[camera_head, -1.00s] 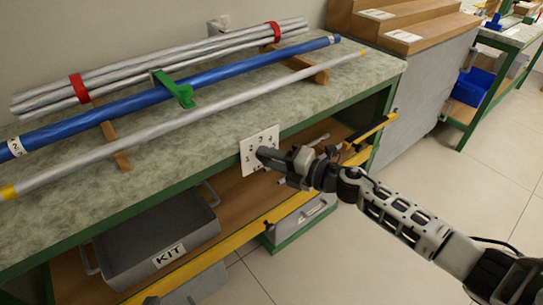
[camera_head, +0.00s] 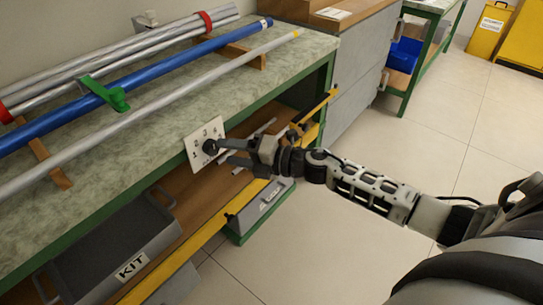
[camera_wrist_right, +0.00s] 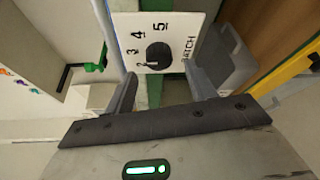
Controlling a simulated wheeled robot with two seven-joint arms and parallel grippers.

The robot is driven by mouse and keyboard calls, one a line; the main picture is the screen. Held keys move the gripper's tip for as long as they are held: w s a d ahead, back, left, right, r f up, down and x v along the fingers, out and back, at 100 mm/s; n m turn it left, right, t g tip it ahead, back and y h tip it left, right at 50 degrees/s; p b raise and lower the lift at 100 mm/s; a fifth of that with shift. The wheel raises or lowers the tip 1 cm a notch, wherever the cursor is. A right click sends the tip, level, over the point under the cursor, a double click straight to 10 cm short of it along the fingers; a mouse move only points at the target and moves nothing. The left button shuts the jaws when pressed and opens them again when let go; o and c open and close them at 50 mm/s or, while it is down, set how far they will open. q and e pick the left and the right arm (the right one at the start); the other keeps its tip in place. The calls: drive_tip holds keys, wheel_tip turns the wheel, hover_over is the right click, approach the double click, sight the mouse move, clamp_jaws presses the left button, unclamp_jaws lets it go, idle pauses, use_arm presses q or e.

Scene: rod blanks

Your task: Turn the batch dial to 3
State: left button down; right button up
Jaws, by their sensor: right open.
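The batch dial is a dark round knob (camera_head: 210,147) on a white number plate (camera_head: 194,154) at the workbench's front edge. In the right wrist view the knob (camera_wrist_right: 158,56) stands below the printed 3, 4 and 5 on the plate (camera_wrist_right: 180,22). A light mark shows at the knob's lower left, close to what looks like the 2; the exact setting is hard to read. My right gripper (camera_head: 222,153) is open in front of the plate. In the wrist view its fingers (camera_wrist_right: 160,85) are spread, with the knob ahead between them and apart from them. My left gripper is out of view.
The green-framed workbench (camera_head: 150,105) carries silver rods, a blue rod (camera_head: 165,70) and a green clamp (camera_head: 108,95). A grey KIT bin (camera_head: 130,240) sits on the lower shelf behind a yellow rail (camera_head: 195,243). Open floor (camera_head: 320,240) lies at the right.

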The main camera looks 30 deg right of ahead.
drive_tip(key=v, duration=1.2)
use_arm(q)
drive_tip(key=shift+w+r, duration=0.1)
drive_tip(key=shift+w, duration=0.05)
use_arm(e)
drive_tip(key=shift+s, duration=0.15)
use_arm(q)
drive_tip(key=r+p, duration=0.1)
drive_tip(key=p, duration=0.3)
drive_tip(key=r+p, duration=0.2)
drive_tip(key=p, duration=0.2)
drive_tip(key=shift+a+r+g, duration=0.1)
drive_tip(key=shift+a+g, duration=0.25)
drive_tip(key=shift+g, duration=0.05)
use_arm(e)
drive_tip(key=s+a+f+m+h, duration=0.1)
drive_tip(key=s+a+m+h, duration=0.2)
drive_tip(key=m, duration=1)
drive_tip(key=s+a+f+m+g+h, duration=0.1)
drive_tip(key=s+a+m+h, duration=0.3)
drive_tip(key=s+a+m, duration=0.5)
drive_tip(key=a+m, duration=0.1)
drive_tip(key=m, duration=0.4)
drive_tip(key=shift+f+g+h, duration=0.3)
drive_tip(key=shift+f, duration=0.05)
drive_tip(key=shift+s, duration=0.15)
